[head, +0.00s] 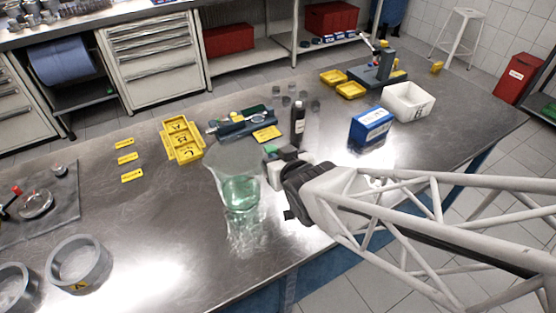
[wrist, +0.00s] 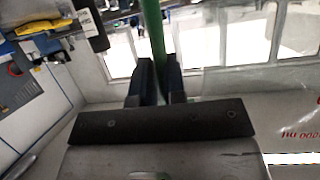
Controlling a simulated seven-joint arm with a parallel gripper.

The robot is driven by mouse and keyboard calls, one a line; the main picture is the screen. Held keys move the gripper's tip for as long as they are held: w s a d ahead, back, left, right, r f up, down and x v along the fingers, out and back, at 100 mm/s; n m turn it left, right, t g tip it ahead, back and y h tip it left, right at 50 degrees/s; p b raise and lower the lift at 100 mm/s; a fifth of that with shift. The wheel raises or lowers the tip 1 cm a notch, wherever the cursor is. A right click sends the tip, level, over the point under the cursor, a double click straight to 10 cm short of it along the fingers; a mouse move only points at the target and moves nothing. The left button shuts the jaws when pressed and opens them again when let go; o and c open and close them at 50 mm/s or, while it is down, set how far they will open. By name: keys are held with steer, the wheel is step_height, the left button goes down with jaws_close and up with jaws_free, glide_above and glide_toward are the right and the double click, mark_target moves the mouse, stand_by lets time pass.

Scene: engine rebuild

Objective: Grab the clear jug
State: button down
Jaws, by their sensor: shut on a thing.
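The clear jug (head: 240,193) holds green liquid and is near the middle of the table in the head view, just left of my gripper (head: 272,158). In the wrist view, my gripper (wrist: 158,85) is shut on the jug's green handle (wrist: 154,35), a narrow upright strip between the dark fingers. The jug's clear wall with red markings (wrist: 303,133) shows at the right of the wrist view. I cannot tell whether the jug's base touches the table.
A dark bottle (head: 298,118) and a blue box (head: 371,128) stand behind my gripper. Yellow trays (head: 183,140) lie to the left, a white bin (head: 408,103) to the right. Grey rings (head: 80,264) are at front left.

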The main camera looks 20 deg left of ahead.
steer(key=s+d+r, duration=0.1)
steer(key=s+d, duration=0.8)
steer(key=s, duration=0.3)
steer(key=shift+s+r, duration=0.2)
stand_by(0.5)
steer(key=shift+s, duration=0.15)
